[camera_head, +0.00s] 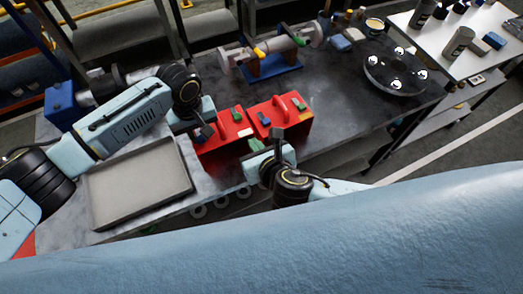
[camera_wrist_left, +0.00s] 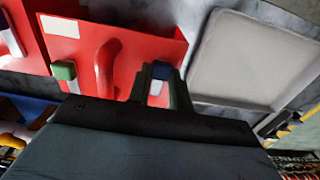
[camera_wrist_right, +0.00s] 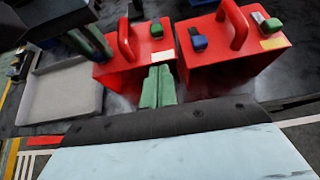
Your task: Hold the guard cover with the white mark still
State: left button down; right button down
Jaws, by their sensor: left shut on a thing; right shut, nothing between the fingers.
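Two red guard covers stand side by side on the bench. The left one (camera_head: 220,144) has a red handle, a green-topped clip and a white mark (camera_wrist_right: 167,56), which also shows in the left wrist view (camera_wrist_left: 60,25). My left gripper (camera_head: 203,134) is shut on a blue-topped clip (camera_wrist_left: 160,72) at this cover's outer side, beside the handle. My right gripper (camera_wrist_right: 157,85) is shut and empty, its fingertips close to the white-marked cover's near edge; contact cannot be told. The other cover (camera_wrist_right: 235,62) has a pale yellow mark, with blue and green clips on top.
A shallow grey tray (camera_head: 140,183) lies at the bench's left. A blue-based pump part (camera_head: 272,67) stands behind the covers. A dark round plate (camera_head: 396,72) with shiny knobs sits at the right. Bench surface right of the covers is clear.

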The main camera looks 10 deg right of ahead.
jog(key=shift+v, duration=2.1)
pick_arm(q)
jog(key=c, duration=1.2)
grip_release()
jog(key=shift+r, duration=0.1)
